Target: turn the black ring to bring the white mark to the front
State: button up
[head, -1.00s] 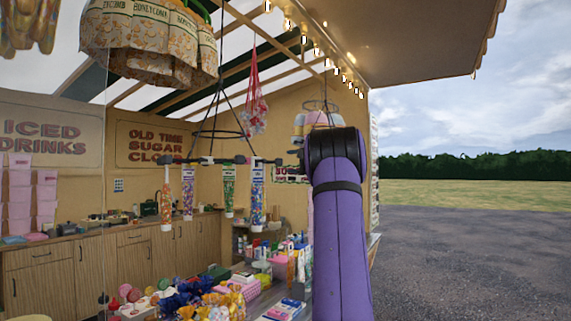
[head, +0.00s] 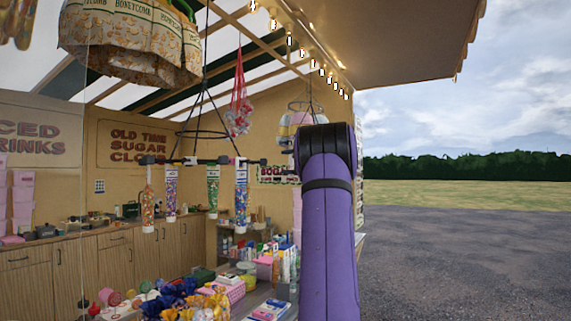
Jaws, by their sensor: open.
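A black hanging ring (head: 146,160) shows almost edge-on left of centre in the head view, as a thin dark line with thicker dark pieces along it. Black cords run up from it past a smaller thin hoop (head: 203,136). Several sweet tubes (head: 241,188) hang below it. A small pale patch (head: 238,160) shows on the near right part; I cannot tell for sure that it is the white mark. My purple arm rises on the right, its black joint right of the ring with a gap between. My gripper is hidden behind the arm.
A counter with sweets and boxes (head: 226,290) lies below the ring. A large honeycomb bag display (head: 130,45) hangs at the upper left, a red net bag (head: 238,110) behind. A row of bulbs (head: 302,54) edges the awning. Open gravel lies right.

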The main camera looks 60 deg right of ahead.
send_near(227, 160)
jog(key=w, duration=0.2)
jog(key=shift+w+a, duration=0.2)
jog(key=shift+w, duration=2.15)
jog(key=shift+w+a, duration=0.2)
jog(key=shift+w, duration=2.2)
